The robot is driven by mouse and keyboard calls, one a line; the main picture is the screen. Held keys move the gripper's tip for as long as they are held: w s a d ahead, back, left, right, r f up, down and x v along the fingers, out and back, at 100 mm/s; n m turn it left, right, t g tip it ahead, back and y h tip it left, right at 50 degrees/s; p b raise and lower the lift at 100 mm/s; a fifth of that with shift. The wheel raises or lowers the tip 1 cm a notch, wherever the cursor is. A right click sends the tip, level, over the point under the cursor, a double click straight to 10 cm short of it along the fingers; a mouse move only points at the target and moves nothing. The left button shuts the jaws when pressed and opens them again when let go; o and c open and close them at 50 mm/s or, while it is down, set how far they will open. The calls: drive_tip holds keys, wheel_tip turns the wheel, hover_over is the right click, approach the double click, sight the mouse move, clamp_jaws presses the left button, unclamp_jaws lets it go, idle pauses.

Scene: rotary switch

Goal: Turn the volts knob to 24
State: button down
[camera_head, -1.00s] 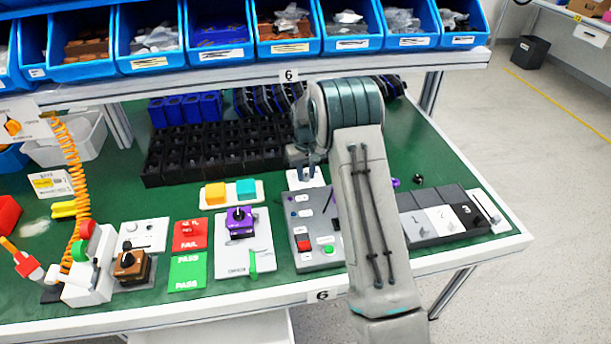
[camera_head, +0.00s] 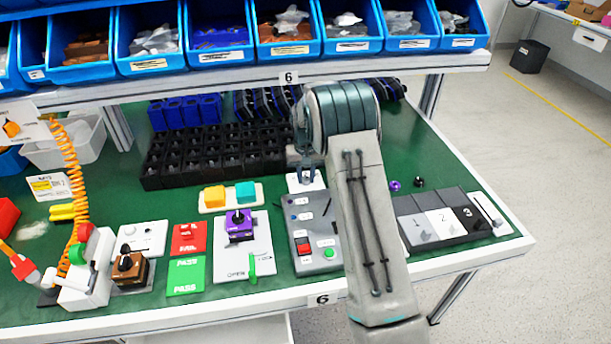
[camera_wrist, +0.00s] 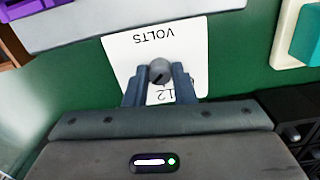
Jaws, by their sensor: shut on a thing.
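The volts panel (camera_wrist: 118,55) is a white plate with upside-down "VOLTS" lettering in the wrist view. Its small round grey knob (camera_wrist: 159,70) has a dark mark slanting to the lower left. A number that reads as an upside-down "12" shows partly below the knob; other markings are hidden by my fingers. My gripper (camera_wrist: 158,78) is shut on the knob, one finger on each side. In the head view, my gripper (camera_head: 307,174) reaches down over the white panel (camera_head: 293,184) behind the grey button box; the knob cannot be made out there.
The grey button box (camera_head: 303,222) lies just in front of the panel. Black trays (camera_head: 215,155) stand to the left, and a plate with orange and teal blocks (camera_head: 230,207) is near. My forearm hides part of the bench; blue bins (camera_head: 220,35) hang above.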

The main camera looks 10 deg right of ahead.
sight(306, 178)
drive_tip(key=c, duration=1.2)
unclamp_jaws()
drive_tip(key=shift+r, duration=0.15)
wheel_tip(306, 178, up, 14)
drive_tip(key=shift+b, duration=0.3)
drive_tip(key=shift+f, duration=0.2)
